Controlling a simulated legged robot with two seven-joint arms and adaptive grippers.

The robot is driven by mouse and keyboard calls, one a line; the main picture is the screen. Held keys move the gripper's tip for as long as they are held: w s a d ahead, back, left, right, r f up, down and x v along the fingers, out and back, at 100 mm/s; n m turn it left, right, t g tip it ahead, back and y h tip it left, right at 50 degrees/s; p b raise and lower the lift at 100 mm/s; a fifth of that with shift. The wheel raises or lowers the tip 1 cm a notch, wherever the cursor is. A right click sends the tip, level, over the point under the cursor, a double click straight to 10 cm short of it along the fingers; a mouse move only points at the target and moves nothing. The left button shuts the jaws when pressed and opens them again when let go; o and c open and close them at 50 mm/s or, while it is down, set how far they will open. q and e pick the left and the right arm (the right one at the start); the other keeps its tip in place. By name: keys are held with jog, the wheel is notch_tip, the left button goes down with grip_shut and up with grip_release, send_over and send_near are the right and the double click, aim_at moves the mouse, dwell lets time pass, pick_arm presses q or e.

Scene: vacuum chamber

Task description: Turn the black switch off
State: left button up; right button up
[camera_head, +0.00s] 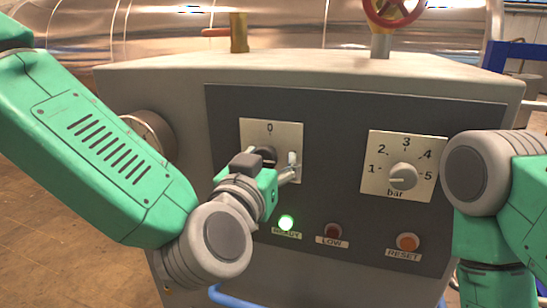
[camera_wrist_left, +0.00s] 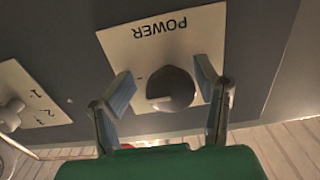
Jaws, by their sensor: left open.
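The black switch (camera_wrist_left: 172,88) is a round dark knob on a cream plate marked POWER (camera_wrist_left: 120,42), which appears upside down in the left wrist view. A pale mark shows on the knob's left side there. In the head view the switch (camera_head: 265,154) is partly hidden behind my left gripper (camera_head: 280,163), below a "0" on the plate. In the left wrist view my left gripper (camera_wrist_left: 164,78) is open, with one finger on each side of the knob. Gaps show between fingers and knob. My right gripper is out of view; only its arm shows at the right.
A red valve wheel (camera_head: 392,10) stands above the box. A blue rail runs below.

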pick_arm(q)
jog(key=shift+a, duration=0.55)
jog(key=c, duration=0.3)
jog(key=shift+a, duration=0.35)
jog(key=c, duration=0.7)
jog(key=shift+d+r, duration=0.1)
jog(key=shift+d, duration=0.05)
jog(key=shift+c, duration=1)
jog(key=shift+s+d+r, duration=0.1)
jog(key=shift+s+d, duration=0.1)
jog(key=shift+d, duration=0.15)
jog(key=shift+w+a+n, duration=0.15)
jog(key=shift+n, duration=0.15)
jog(key=shift+n+b, duration=0.3)
jog(key=shift+b, duration=0.05)
jog(key=shift+n+b, duration=0.55)
jog(key=shift+n, duration=0.55)
jog(key=n+b, duration=0.3)
jog(key=n, duration=0.2)
jog(key=shift+c, duration=0.2)
jog(key=n+b, duration=0.2)
jog(key=n, duration=0.3)
jog(key=shift+b, duration=0.3)
jog(key=shift+n+b, duration=1.35)
jog(key=shift+n, duration=0.95)
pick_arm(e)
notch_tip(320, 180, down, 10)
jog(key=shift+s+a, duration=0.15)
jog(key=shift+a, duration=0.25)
